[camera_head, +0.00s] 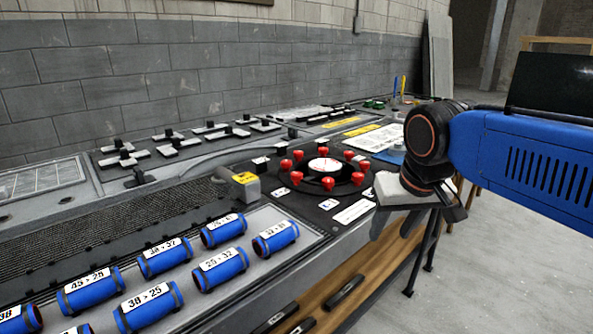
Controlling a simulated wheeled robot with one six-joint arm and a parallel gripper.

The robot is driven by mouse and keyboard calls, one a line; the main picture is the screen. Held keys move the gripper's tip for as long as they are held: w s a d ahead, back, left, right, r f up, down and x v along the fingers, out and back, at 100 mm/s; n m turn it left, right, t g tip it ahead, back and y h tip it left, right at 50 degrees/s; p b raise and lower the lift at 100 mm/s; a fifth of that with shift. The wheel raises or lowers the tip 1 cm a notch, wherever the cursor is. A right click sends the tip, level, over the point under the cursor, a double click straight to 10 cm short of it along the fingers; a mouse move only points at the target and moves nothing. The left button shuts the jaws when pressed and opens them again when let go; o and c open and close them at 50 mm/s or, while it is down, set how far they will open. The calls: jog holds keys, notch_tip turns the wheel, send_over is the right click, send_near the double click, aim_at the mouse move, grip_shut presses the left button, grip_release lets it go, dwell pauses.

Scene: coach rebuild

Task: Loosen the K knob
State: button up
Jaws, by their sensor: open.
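A round black plate (317,182) on the bench carries a ring of several red knobs around a white dial (325,166). One red knob (328,183) stands at the near side of the ring. The letters are too small to read, so I cannot tell which knob is K. My gripper (385,226) is right of the ring and apart from the knobs, beyond the bench's front edge, pointing down. It is open, with nothing seen between the fingers. One finger is partly hidden by my gripper's body.
Several blue labelled cylinders (223,267) lie on the front left of the bench. A yellow-topped grey block (246,187) stands left of the ring. Black-handled clamps (229,133) line the back, near the grey block wall (180,80). Open floor (500,265) lies at right.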

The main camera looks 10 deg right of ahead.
jog(key=w+a+r, duration=0.8)
jog(key=w+r, duration=0.3)
jog(key=w, duration=0.2)
jog(key=m, duration=0.2)
send_near(297, 173)
jog(key=shift+h, duration=0.3)
jog(key=x, duration=0.8)
jog(key=shift+a+f, duration=0.1)
jog(key=shift+a, duration=0.2)
jog(key=c, duration=1)
